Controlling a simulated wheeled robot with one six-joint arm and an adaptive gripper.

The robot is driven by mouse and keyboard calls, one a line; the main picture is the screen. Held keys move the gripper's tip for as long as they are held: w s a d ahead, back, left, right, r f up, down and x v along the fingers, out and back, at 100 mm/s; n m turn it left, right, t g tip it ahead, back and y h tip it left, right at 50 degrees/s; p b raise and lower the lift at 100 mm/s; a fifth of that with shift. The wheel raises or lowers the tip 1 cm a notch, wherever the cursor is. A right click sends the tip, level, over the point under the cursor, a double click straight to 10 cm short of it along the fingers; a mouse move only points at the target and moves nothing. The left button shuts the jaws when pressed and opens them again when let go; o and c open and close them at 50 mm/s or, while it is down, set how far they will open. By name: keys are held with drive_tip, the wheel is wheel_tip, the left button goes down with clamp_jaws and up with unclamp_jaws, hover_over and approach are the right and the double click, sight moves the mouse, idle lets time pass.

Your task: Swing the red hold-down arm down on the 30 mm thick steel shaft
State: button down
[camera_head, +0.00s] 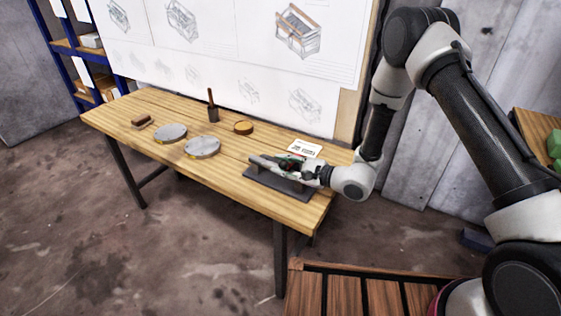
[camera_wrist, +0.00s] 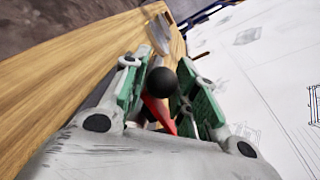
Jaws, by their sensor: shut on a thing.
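The red hold-down arm (camera_wrist: 158,112) shows in the wrist view as a red strip with a black ball knob (camera_wrist: 161,82) at its end. My gripper (camera_wrist: 160,88) has its green-padded fingers on either side of the knob and is shut on it. In the head view my gripper (camera_head: 284,165) is over a dark grey fixture base (camera_head: 281,186) at the right end of the table. The steel shaft cannot be told apart clearly from my fingers there. The red arm's angle and whether it touches the shaft are hidden.
The wooden table (camera_head: 230,170) also carries two round grey discs (camera_head: 203,147), a dark upright-handled tool (camera_head: 212,106), a round wooden piece (camera_head: 243,127) and a brush-like block (camera_head: 142,121). A white card (camera_head: 304,148) lies behind the fixture. A drawing board (camera_head: 230,50) stands behind the table.

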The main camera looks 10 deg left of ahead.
drive_tip(key=shift+s+f, duration=0.25)
drive_tip(key=shift+f, duration=0.15)
drive_tip(key=c, duration=1.1)
unclamp_jaws()
drive_tip(key=shift+c, duration=0.2)
drive_tip(key=shift+w, duration=0.1)
drive_tip(key=shift+d+r, duration=0.1)
drive_tip(key=shift+d, duration=0.25)
drive_tip(key=v, duration=1.1)
drive_tip(key=shift+d+r, duration=0.1)
